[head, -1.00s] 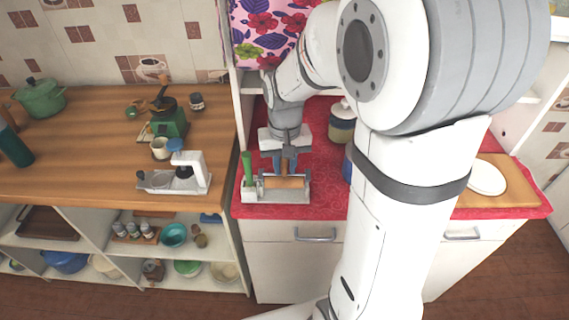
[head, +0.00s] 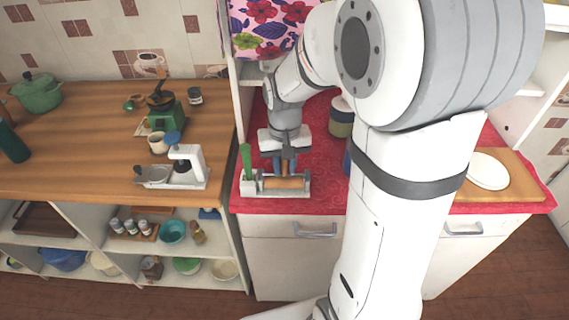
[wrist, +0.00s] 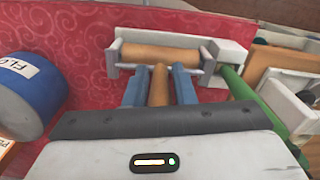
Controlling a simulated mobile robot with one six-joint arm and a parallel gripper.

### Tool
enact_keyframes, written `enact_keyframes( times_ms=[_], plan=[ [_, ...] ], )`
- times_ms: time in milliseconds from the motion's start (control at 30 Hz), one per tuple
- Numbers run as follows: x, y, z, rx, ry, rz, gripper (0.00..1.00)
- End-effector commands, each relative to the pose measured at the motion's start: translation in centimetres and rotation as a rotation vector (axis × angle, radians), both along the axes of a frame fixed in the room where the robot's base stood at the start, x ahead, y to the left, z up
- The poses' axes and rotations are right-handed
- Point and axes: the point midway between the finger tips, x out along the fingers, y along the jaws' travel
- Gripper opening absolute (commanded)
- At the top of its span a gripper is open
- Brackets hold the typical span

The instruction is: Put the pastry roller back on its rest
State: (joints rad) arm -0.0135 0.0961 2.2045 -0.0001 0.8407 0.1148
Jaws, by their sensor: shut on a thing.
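The pastry roller has a wooden roller (head: 284,183) and a wooden handle (wrist: 159,88) at right angles to it. My gripper (wrist: 159,72) is shut on the handle, with one blue finger on each side. It also shows in the head view (head: 285,168), pointing down. The pale grey rest (head: 272,193) stands near the counter's front edge. The wooden roller (wrist: 160,54) lies lengthwise between the rest's end pieces (wrist: 113,58). I cannot tell whether it touches the rest. A green-handled tool (head: 246,160) stands upright at the rest's left end.
A wooden board (head: 505,188) with a white disc is farther right. The wooden counter (head: 70,150) at left holds a white kitchen device (head: 187,165).

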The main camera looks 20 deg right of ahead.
Motion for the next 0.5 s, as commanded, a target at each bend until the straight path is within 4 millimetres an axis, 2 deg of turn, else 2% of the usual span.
enact_keyframes(
  times_ms=[133, 167, 400, 500],
  plan=[
    [0.01, 0.00, 0.05, 0.000, -0.001, 0.000, 0.00],
    [0.02, 0.00, 0.05, 0.000, -0.001, 0.000, 0.24],
    [0.01, -0.01, 0.05, 0.000, 0.000, 0.000, 0.44],
    [0.01, -0.01, 0.04, 0.000, 0.000, 0.000, 0.49]
  ],
)
